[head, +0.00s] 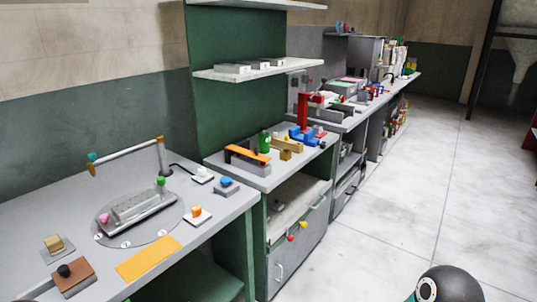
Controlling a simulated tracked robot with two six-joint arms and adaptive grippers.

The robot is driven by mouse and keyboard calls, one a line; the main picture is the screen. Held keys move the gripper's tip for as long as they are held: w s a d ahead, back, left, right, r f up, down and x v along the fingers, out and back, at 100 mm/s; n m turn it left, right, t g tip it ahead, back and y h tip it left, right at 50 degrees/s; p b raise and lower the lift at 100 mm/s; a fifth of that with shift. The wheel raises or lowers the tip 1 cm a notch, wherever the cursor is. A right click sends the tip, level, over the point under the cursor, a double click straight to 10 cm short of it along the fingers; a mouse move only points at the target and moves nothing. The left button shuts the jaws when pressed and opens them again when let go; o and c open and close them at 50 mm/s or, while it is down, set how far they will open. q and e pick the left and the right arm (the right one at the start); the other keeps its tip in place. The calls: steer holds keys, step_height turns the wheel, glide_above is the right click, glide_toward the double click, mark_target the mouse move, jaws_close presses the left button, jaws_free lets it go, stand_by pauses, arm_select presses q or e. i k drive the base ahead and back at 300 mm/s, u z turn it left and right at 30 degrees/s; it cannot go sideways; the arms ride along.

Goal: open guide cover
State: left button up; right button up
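No part is clearly marked as the guide cover. On the near grey bench, a long grey metal block (137,208) lies on a round grey plate (118,233). A pink knob (104,219) is at its left end and a green knob (160,181) stands at its right end. I cannot tell whether any part of the block is a raised or closed cover. Behind it, a pale bar (125,149) runs between two posts. Neither of my grippers is in view; a dark rounded part of my own arm shows at the bottom right.
An orange sheet (149,258) lies at the bench's front. A brown block with a black knob (72,277) and a yellow block (55,245) stand at left, small knobbed blocks (197,215) at right. Further benches line the wall. The floor (400,190) at right is clear.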

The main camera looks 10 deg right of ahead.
mark_target(255, 154)
steer(key=u, duration=0.05)
steer(key=k, duration=0.9)
steer(key=z, duration=0.2)
steer(key=i, duration=0.9)
steer(key=u, duration=1.5)
steer(key=i, duration=0.15)
steer(key=z, duration=3.3)
steer(key=i, duration=0.65)
